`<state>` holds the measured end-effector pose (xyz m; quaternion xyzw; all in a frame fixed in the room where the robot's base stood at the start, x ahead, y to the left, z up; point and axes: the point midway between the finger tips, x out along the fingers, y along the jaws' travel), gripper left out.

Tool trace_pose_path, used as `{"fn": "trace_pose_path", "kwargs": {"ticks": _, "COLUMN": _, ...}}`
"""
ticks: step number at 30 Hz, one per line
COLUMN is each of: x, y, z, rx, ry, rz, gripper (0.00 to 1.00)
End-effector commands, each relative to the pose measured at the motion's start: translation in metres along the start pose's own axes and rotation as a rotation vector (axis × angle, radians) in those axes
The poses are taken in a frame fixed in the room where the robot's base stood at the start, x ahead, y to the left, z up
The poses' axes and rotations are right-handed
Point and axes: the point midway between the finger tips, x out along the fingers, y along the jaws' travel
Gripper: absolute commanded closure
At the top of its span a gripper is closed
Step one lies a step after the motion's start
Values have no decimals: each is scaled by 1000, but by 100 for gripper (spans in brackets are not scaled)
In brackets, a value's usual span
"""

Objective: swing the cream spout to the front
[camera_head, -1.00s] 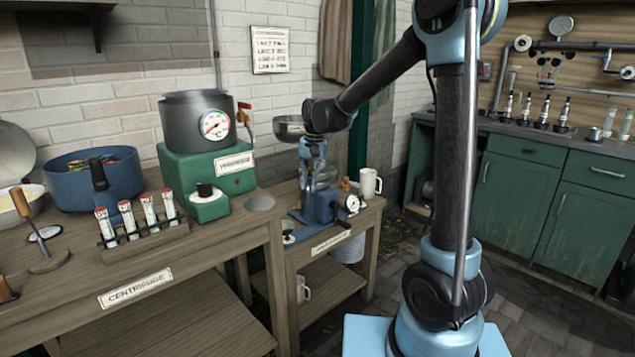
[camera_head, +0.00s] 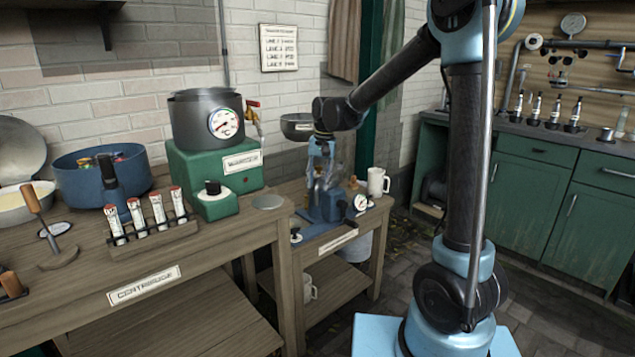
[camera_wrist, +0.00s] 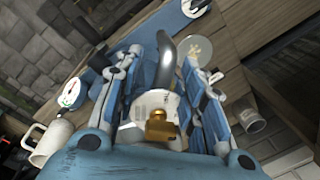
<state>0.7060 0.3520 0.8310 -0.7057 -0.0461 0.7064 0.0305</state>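The cream separator (camera_head: 330,205) is a small blue machine with a gauge on the low bench, partly hidden behind my gripper. My gripper (camera_head: 321,160) points down over it. In the wrist view my gripper (camera_wrist: 167,62) is open, with its blue fingers spread on both sides. A curved grey metal tube (camera_wrist: 166,68), which looks like the spout, stands between the fingers. A brass tap-like fitting (camera_wrist: 160,128) and a pale round part (camera_wrist: 150,103) lie nearer the palm. I cannot tell whether a finger touches the tube.
A metal bowl (camera_head: 297,127) sits beside my wrist, above the bench. A white mug (camera_head: 377,182) stands right of the separator. The green centrifuge (camera_head: 215,165) and a rack of tubes (camera_head: 150,240) stand on the left table. A lower shelf (camera_head: 335,290) is under the bench.

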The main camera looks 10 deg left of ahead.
Motion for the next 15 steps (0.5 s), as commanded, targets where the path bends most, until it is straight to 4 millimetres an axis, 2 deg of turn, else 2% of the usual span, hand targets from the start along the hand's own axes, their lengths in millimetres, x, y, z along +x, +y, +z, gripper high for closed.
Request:
{"fn": "trace_pose_path", "kwargs": {"ticks": 7, "x": -17, "y": 0, "z": 0, "rx": 0, "ry": -1, "rz": 0, "gripper": 63}}
{"fn": "trace_pose_path", "kwargs": {"ticks": 15, "x": -66, "y": 1, "z": -1, "rx": 0, "ry": -1, "rz": 0, "gripper": 63}}
